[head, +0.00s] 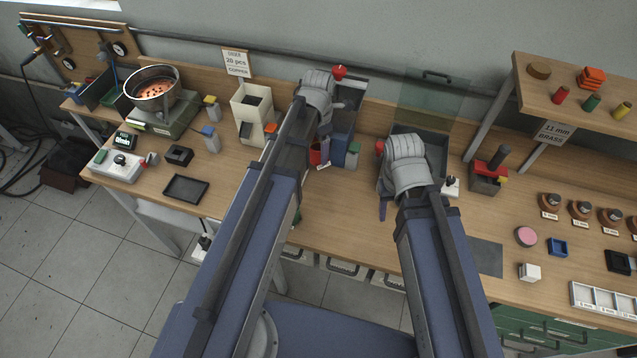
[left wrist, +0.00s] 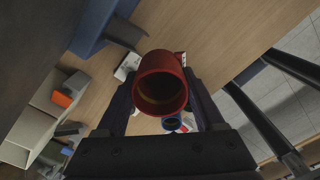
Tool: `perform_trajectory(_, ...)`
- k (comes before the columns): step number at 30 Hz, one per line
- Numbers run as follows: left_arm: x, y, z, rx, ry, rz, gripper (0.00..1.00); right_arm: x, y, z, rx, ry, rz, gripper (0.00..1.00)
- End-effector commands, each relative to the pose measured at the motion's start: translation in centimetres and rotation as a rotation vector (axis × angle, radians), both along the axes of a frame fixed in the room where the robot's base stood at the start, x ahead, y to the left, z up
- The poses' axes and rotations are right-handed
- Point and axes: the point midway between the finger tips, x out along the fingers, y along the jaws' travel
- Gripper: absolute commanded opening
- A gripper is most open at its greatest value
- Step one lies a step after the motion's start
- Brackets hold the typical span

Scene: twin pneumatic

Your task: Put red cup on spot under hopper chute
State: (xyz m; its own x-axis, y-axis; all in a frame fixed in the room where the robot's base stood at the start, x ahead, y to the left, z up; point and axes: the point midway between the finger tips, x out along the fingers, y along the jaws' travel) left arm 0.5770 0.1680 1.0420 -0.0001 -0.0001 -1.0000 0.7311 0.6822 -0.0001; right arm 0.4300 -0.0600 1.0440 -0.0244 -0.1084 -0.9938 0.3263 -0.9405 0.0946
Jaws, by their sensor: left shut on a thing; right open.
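The red cup (head: 316,154) is held by my left gripper (head: 325,146), partly hidden behind my left forearm in the head view. In the left wrist view the red cup (left wrist: 161,84) sits between the two fingers, its open mouth toward the camera and its inside dark. The pale hopper (head: 251,103) stands to the left of my left arm, with a dark chute low on its front and an orange piece beside it; it also shows in the left wrist view (left wrist: 40,112). The spot under the chute cannot be made out. My right gripper (head: 383,208) is open and empty above the table.
Right of the cup stands a blue unit (head: 343,127) with a green-topped block (head: 353,153) in front. A steel bowl (head: 152,87) of copper-coloured pieces, small bottles (head: 210,139) and a black tray (head: 185,188) are on the left. Bare wood lies between the tray and my left arm.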

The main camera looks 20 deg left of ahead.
Motion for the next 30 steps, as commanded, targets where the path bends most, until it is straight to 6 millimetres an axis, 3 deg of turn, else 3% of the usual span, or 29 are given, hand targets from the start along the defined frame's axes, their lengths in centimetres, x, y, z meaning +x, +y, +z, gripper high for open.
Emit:
perform_trajectory(1, 0.0, 0.0, -2.0, 0.0, 0.0, 0.0, 0.0, 0.0, 0.0, -2.0, 0.0, 0.0, 0.001, 0.5)
perform_trajectory(12, 0.0, 0.0, -8.3, 0.0, 0.0, 0.0, 0.0, 0.0, 0.0, -8.4, -0.001, 0.0, 0.0, 0.5)
perform_trajectory(23, 0.0, 0.0, -9.3, 0.0, 0.0, 0.0, 0.0, 0.0, 0.0, -9.3, 0.0, 0.0, 0.0, 0.5)
perform_trajectory(30, 0.0, 0.0, -12.2, 0.0, 0.0, 0.0, 0.0, 0.0, 0.0, -12.2, 0.0, 0.0, 0.0, 0.5)
